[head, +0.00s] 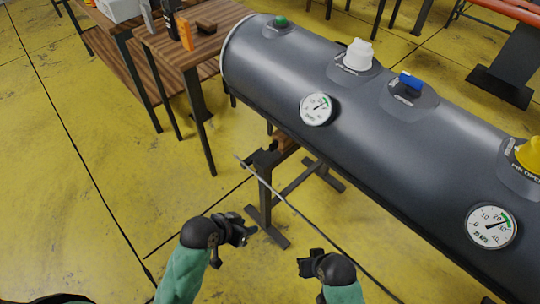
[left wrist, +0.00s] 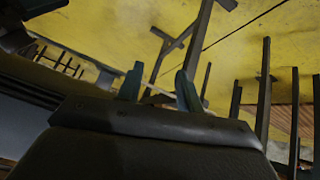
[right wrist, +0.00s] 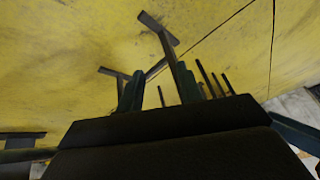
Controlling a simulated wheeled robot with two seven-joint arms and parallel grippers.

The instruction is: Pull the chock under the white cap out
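The tube also carries a green cap (head: 281,22), a blue cap (head: 410,80), a yellow cap (head: 529,154) and two gauges. A wooden table (head: 190,42) with small items stands at the upper left. Yellow floor at left is clear.

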